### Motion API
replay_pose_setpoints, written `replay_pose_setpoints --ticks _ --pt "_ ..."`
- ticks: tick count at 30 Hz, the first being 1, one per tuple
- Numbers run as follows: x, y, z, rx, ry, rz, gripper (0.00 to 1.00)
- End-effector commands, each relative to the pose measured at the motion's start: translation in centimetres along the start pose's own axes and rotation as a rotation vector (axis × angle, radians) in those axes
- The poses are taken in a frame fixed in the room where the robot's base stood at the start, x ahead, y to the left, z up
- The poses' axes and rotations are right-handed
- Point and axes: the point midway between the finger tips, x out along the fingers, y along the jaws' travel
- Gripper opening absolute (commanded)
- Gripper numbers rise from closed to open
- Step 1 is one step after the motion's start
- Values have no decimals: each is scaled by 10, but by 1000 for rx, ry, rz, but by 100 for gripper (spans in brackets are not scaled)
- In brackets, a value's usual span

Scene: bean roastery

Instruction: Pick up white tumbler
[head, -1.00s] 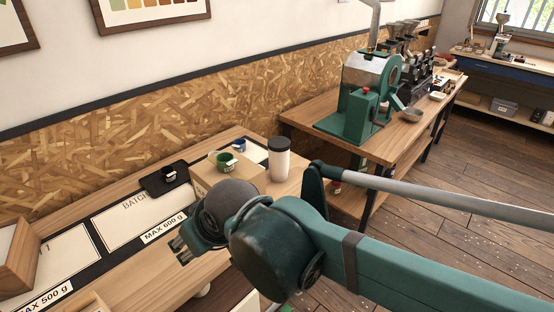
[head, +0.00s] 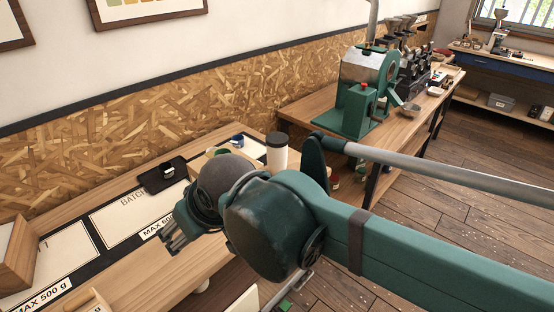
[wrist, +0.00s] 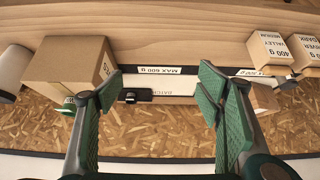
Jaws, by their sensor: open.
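The white tumbler (head: 277,155) with a dark lid stands upright at the right end of the near bench in the head view. In the wrist view a white cylinder, seemingly the tumbler (wrist: 12,70), shows at the left edge, cut off by the frame. My gripper (wrist: 157,80) is open and empty, its green fingers spread wide. In the head view my gripper (head: 172,240) hangs over the bench's front part, to the left of the tumbler and apart from it.
A cardboard box (wrist: 70,75) stands between the tumbler and my gripper's line; my wrist mostly hides it in the head view. A black scale (head: 163,176) lies behind. Small labelled boxes (wrist: 268,52) sit at right in the wrist view. A green roaster (head: 362,105) stands on the farther bench.

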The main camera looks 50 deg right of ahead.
Motion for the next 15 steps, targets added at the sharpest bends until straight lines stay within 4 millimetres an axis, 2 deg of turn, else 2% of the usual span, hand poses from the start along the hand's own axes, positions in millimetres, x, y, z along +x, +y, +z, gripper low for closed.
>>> replay_pose_setpoints --ticks 4,15 --pt "-13 0 -9 0 0 0 66" --pt "-12 19 -30 80 -24 37 66"
